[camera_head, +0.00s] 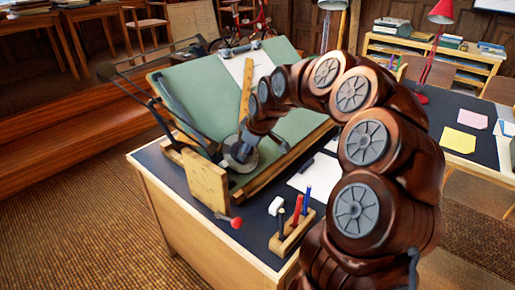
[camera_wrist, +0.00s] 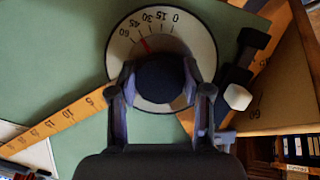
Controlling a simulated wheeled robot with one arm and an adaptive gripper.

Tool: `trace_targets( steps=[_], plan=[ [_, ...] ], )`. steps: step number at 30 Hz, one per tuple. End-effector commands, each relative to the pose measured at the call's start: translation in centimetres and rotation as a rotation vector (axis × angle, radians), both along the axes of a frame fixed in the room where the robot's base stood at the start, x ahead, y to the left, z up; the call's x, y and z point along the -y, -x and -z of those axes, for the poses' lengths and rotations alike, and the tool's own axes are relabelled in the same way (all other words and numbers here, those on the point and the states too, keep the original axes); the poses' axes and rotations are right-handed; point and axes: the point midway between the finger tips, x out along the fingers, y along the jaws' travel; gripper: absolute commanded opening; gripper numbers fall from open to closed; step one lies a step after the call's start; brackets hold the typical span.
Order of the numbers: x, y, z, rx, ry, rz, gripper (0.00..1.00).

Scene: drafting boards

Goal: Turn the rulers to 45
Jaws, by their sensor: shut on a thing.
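The drafting head's dial (camera_wrist: 120,55) is pale and round, with marks from 0 to 60, in the wrist view. A short red pointer (camera_wrist: 145,44) lies on the 45-to-60 side; I cannot read its exact angle. My gripper (camera_wrist: 160,80) is shut on the dark round knob (camera_wrist: 160,88) at the dial's middle, one finger on each side. One yellow ruler (camera_wrist: 62,121) runs from the dial toward the lower left. It also shows slanting up the board in the head view (camera_head: 246,88). The second ruler is mostly hidden in the wrist view.
The tilted green board (camera_head: 205,95) stands on a dark-topped desk (camera_head: 155,160). A black clamp-like part with a white end (camera_wrist: 237,97) sits close right of my gripper.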

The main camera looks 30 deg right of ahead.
Motion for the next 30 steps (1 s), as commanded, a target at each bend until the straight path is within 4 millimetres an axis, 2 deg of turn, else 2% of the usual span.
trace_targets(
  steps=[12,13,20,30],
  plan=[
    [-0.3,-0.19,-0.13,0.007,0.003,-0.008,0.0],
    [-0.3,-0.19,-0.13,0.007,0.003,-0.008,0.51],
    [-0.2,-0.12,-0.08,0.006,0.002,-0.007,0.74],
    [-0.15,-0.03,-0.21,0.005,0.003,-0.007,0.74]
  ],
)
